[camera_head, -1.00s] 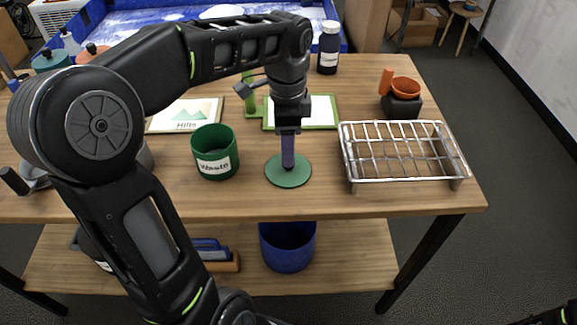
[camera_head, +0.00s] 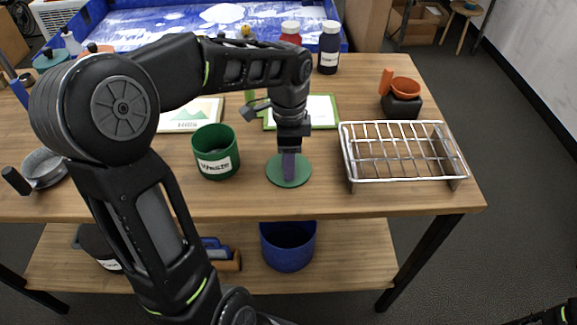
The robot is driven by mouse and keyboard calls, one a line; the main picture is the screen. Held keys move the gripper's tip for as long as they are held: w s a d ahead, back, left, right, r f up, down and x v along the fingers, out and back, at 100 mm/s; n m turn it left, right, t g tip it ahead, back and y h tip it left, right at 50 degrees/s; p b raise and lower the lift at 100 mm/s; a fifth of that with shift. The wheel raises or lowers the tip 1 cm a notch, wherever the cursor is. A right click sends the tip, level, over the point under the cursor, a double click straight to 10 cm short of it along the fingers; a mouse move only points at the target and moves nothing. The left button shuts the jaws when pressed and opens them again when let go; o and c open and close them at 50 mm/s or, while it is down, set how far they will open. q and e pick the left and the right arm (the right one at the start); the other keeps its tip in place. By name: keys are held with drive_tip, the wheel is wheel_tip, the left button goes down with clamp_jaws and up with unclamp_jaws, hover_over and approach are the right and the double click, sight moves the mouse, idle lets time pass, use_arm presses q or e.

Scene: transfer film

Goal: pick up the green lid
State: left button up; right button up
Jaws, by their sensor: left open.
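The green lid (camera_head: 301,174) is a flat disc lying on the wooden table, between a green waste cup and a wire rack. My left gripper (camera_head: 289,177) points straight down over the middle of the lid, its fingers very low and overlapping the disc in the picture. It is open. The fingers hide the middle of the lid, so any knob and any contact cannot be made out. My right gripper does not show; only a dark part of mine is at the bottom right corner.
The green waste cup (camera_head: 216,152) stands left of the lid and the wire rack (camera_head: 402,155) to its right. Behind are a green-framed board (camera_head: 323,110), bottles (camera_head: 328,48) and an orange funnel (camera_head: 405,88) on a black block. The table's front edge is close to the lid.

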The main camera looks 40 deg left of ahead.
use_arm(q)
drive_tip(key=shift+c, duration=0.4)
clamp_jaws()
idle(0.4)
